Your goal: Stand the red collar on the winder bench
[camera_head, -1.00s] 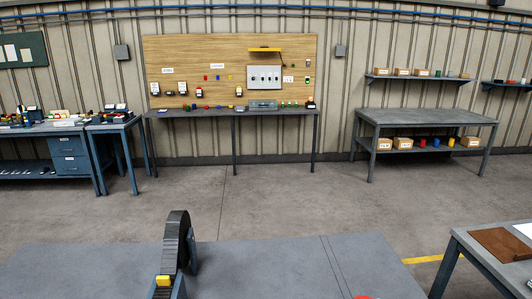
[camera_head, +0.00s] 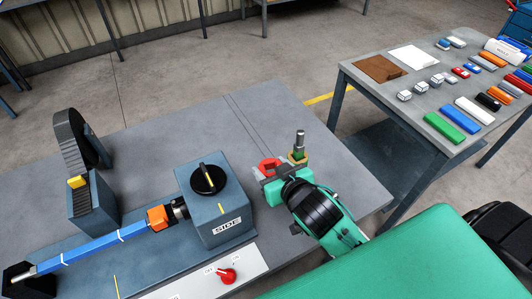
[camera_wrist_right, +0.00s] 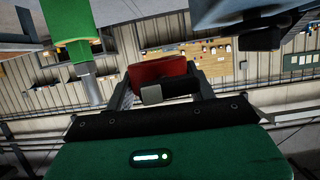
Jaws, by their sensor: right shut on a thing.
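The red collar (camera_head: 268,166) is a short red ring near the right side of the grey winder bench (camera_head: 240,115). My right gripper (camera_head: 272,175) is shut on it. In the right wrist view the red collar (camera_wrist_right: 158,70) sits between the fingers (camera_wrist_right: 160,92), which hide part of it. Whether it touches the bench top or hangs just above it, I cannot tell. Right beside it stands an upright grey post (camera_head: 299,141) with a green and orange lower part. My left gripper is not in view.
On the bench, a blue-grey box (camera_head: 215,205) marked SIDE carries a black knob; a blue bar (camera_head: 95,245) with an orange collar (camera_head: 158,217) extends left. A dark wheel (camera_head: 75,140) stands behind. A side table (camera_head: 420,90) with several blocks is at right. The bench's back middle is clear.

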